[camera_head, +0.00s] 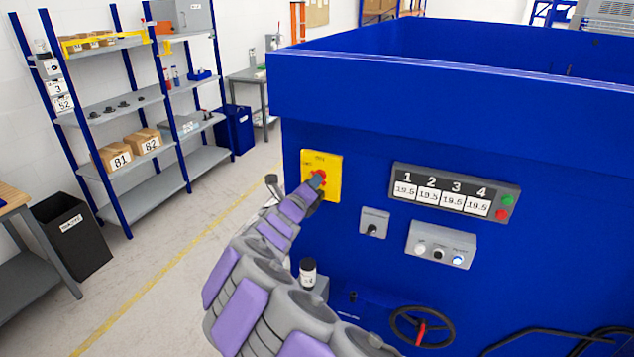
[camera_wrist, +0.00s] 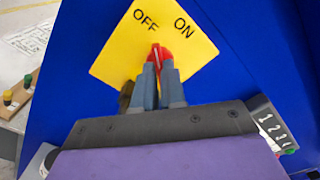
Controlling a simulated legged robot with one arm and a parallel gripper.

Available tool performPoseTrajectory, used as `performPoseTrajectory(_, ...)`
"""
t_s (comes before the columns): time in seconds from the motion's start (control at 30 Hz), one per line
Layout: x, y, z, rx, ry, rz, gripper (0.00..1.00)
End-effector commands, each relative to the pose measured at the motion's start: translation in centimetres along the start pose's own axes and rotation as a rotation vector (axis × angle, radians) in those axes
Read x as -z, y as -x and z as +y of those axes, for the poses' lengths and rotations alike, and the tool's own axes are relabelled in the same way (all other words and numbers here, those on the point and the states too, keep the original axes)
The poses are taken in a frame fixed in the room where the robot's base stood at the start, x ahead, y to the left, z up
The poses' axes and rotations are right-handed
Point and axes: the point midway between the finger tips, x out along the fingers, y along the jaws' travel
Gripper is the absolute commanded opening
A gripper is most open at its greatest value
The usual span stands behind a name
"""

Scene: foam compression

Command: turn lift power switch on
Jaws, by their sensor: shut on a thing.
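The power switch is a red rotary knob (camera_wrist: 158,54) on a yellow plate (camera_head: 333,183) fixed to the blue machine's front. In the wrist view the plate (camera_wrist: 115,62) appears tilted, with OFF at upper left and ON at upper right. The knob's pale line points roughly up in that view; I cannot tell exactly which label it lines up with. My gripper (camera_wrist: 158,82) is shut on the knob, one finger on each side. In the head view my gripper (camera_head: 317,181) reaches the plate and hides part of the knob.
The blue machine (camera_head: 450,95) fills the right side. A numbered display panel (camera_head: 453,192), a small grey switch box (camera_head: 374,223), a button box (camera_head: 440,244) and a handwheel (camera_head: 421,327) are near my arm. Shelves (camera_head: 125,105) stand left; the floor between is clear.

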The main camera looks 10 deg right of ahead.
Motion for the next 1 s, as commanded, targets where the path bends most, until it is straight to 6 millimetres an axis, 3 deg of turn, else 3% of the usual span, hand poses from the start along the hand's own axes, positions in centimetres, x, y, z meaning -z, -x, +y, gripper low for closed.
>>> performPoseTrajectory(1.0,0.19,-0.02,0.24,-0.003,-0.388,0.002,0.00)
